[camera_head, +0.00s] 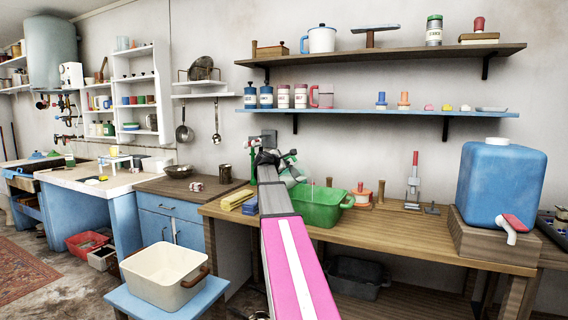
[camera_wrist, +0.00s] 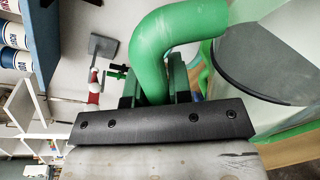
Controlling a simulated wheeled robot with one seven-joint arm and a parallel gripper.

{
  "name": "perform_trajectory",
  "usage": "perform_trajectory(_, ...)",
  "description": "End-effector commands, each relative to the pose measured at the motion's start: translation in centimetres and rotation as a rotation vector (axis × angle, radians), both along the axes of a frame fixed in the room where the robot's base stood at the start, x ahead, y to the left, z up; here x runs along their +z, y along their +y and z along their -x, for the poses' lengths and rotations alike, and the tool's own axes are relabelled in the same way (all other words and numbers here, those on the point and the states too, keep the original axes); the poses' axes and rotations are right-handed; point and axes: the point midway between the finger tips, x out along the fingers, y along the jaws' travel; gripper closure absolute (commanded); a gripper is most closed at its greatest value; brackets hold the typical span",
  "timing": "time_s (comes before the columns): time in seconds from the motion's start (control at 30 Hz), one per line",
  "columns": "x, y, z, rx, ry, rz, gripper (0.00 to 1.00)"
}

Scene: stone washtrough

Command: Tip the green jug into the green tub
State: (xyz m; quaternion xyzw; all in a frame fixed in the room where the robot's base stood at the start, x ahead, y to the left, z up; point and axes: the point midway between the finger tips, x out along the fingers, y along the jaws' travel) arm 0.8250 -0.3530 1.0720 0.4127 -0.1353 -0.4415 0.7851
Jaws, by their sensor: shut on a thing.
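My gripper (camera_head: 278,157) is shut on the thick green handle (camera_wrist: 172,40) of the green jug (camera_head: 291,174). In the wrist view the fingers (camera_wrist: 163,88) close around the lower end of that handle. The jug is above the left end of the green tub (camera_head: 322,214), mostly hidden behind my gripper and arm in the head view. Its exact tilt is hard to tell. The green tub stands on the wooden worktop, with its handle at the right. My arm covers its left end, and its inside is hard to see.
Yellow and blue blocks (camera_head: 237,199) lie left of my arm on the worktop (camera_head: 400,232). An orange-and-white pot (camera_head: 361,196) stands right of the tub. A blue water container (camera_head: 502,183) stands at the right. The blue shelf (camera_head: 380,113) hangs above. A cream basin (camera_head: 164,275) stands front left.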

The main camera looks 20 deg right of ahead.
Motion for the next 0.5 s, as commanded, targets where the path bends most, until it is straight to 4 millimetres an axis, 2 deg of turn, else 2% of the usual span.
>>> perform_trajectory(0.5, 0.3, -1.1, 1.2, 0.000, -0.131, -0.118, 1.00)
